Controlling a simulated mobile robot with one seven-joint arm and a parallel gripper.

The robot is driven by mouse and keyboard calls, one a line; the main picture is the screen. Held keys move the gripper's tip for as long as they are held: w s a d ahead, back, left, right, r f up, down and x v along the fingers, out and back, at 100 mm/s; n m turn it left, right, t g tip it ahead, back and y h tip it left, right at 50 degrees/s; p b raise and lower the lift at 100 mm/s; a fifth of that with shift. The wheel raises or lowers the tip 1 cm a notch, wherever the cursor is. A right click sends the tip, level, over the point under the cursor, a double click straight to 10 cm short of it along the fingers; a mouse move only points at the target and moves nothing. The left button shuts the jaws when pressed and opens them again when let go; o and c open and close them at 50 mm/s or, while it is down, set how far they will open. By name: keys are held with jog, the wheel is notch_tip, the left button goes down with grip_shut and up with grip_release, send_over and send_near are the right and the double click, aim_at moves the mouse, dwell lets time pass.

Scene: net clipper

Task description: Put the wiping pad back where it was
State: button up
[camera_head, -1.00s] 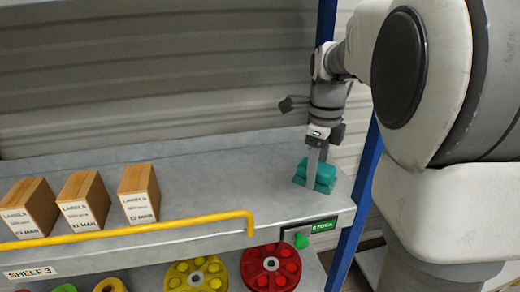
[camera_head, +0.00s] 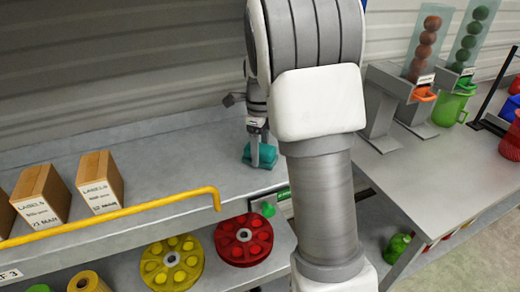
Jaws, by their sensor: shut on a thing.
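The teal wiping pad (camera_head: 268,153) is at the right end of the grey upper shelf (camera_head: 160,167). My gripper (camera_head: 256,160) points down and is shut on the pad. My arm hides the right side of this area. I cannot tell whether the pad rests on the shelf or is held just above it.
Wooden label boxes (camera_head: 100,182) stand on the left of the shelf, behind a yellow rail (camera_head: 120,215). Yellow (camera_head: 172,263) and red (camera_head: 243,239) wheels sit below. A grey table (camera_head: 425,160) at right holds ball dispensers (camera_head: 422,48) and a green jug (camera_head: 450,105). The middle shelf is clear.

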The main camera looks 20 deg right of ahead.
jog(key=shift+f, duration=0.1)
jog(key=o, duration=1.4)
jog(key=shift+c, duration=0.2)
